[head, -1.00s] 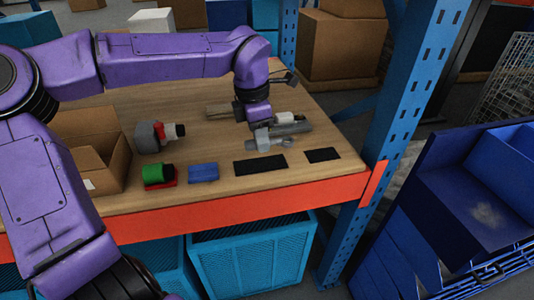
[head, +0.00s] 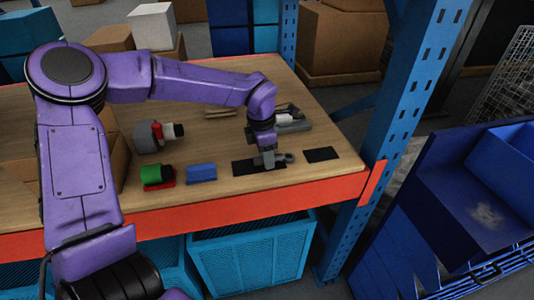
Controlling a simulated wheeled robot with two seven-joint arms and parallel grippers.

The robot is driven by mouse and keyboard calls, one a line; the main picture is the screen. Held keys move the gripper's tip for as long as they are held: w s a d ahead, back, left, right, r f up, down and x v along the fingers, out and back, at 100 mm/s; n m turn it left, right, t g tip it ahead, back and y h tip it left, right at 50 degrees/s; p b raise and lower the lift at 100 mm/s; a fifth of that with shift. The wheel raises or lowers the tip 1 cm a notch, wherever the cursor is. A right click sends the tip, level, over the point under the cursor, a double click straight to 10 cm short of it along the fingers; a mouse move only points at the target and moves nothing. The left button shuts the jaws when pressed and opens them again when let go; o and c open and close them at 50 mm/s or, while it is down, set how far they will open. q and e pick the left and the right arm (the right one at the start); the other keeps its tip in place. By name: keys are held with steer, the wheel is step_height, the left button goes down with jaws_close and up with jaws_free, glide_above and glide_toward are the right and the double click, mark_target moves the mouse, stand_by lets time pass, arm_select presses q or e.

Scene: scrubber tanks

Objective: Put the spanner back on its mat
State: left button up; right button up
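The grey spanner (head: 286,158) is at the fingertips of my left gripper (head: 268,158), with one end sticking out to the right. The gripper points down and appears shut on it; the fingers hide the spanner's middle. The spanner is over or on the right part of a long black mat (head: 243,167); I cannot tell whether it touches. A smaller black mat (head: 321,155) lies bare to the right. My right gripper is not in view.
On the wooden bench (head: 215,195) are a blue block (head: 202,173), a green cylinder on a red base (head: 156,175), a grey and red tool (head: 150,137) and a white and grey item (head: 293,122) behind the gripper. A cardboard box stands left. A blue upright (head: 400,95) stands at the right.

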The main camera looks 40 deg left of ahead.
arm_select(q)
steer(key=shift+o, duration=0.3)
steer(key=shift+w+f, duration=0.1)
step_height(320, 180, up, 12)
steer(key=s, duration=0.1)
steer(key=shift+a+r+b, duration=0.25)
steer(key=shift+a+b, duration=0.05)
steer(key=shift+a, duration=0.15)
steer(key=shift+d+f, duration=0.1)
